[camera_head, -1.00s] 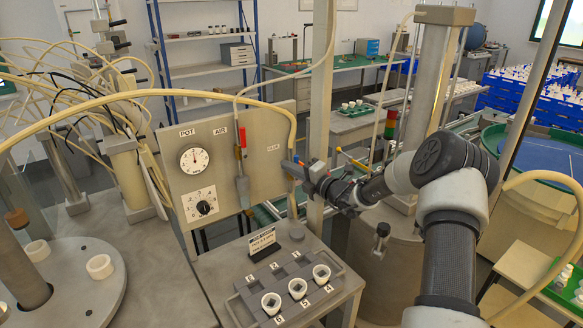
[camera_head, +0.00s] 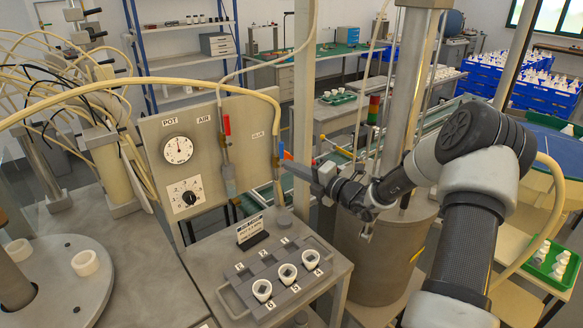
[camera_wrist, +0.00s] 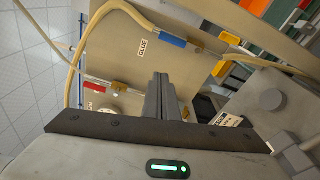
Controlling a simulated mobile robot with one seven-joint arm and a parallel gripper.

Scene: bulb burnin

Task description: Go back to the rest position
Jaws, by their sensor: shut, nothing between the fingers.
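My gripper (camera_head: 318,168) is shut and empty. It hangs in the air in front of the right edge of the grey panel (camera_head: 212,165), which carries the labels POT, AIR and GLUE. In the wrist view my gripper's fingers (camera_wrist: 161,96) are together, pointing toward the panel (camera_wrist: 120,48). A blue valve handle (camera_wrist: 173,40) on the hose lies just beyond the fingertips there. In the head view the fingertips show beside the glue hose at the panel edge. I cannot tell the exact gap.
A post (camera_head: 303,100) rises behind my gripper. A red valve handle (camera_head: 227,125) sits on the air line.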

